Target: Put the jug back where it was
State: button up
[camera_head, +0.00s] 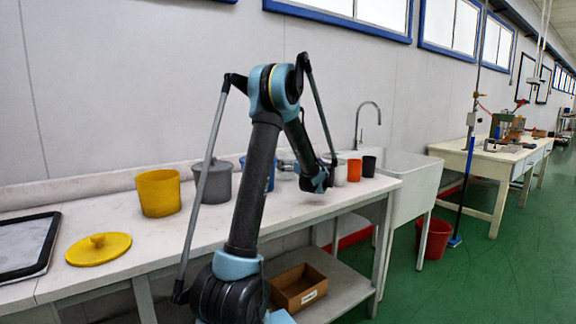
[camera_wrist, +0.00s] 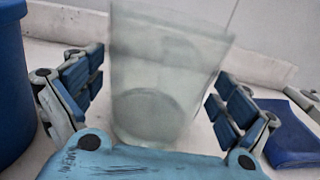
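The jug (camera_wrist: 165,75) is a clear, slightly frosted vessel, wider at the top, seen a little tilted in the wrist view. It lies between the two blue-padded fingers of my gripper (camera_wrist: 157,80), very close to both. The fingers are spread about as wide as the jug, and I cannot tell whether the pads press on it. I also cannot tell whether its base rests on the bench. In the head view my gripper is low over the bench, largely hidden by my arm.
The white bench (camera_head: 130,215) holds a yellow pot (camera_head: 158,193), its yellow lid (camera_head: 98,249), a grey pot (camera_head: 212,182), an orange cup (camera_head: 354,170) and a black cup (camera_head: 369,166). A blue container (camera_wrist: 12,85) stands left of the jug; a folded blue item (camera_wrist: 293,135) lies right. A sink (camera_head: 412,180) adjoins the bench.

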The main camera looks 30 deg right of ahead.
jog(key=shift+r, duration=0.1)
dwell(0.3)
jog(key=s, duration=1.2)
jog(key=shift+d, duration=0.4)
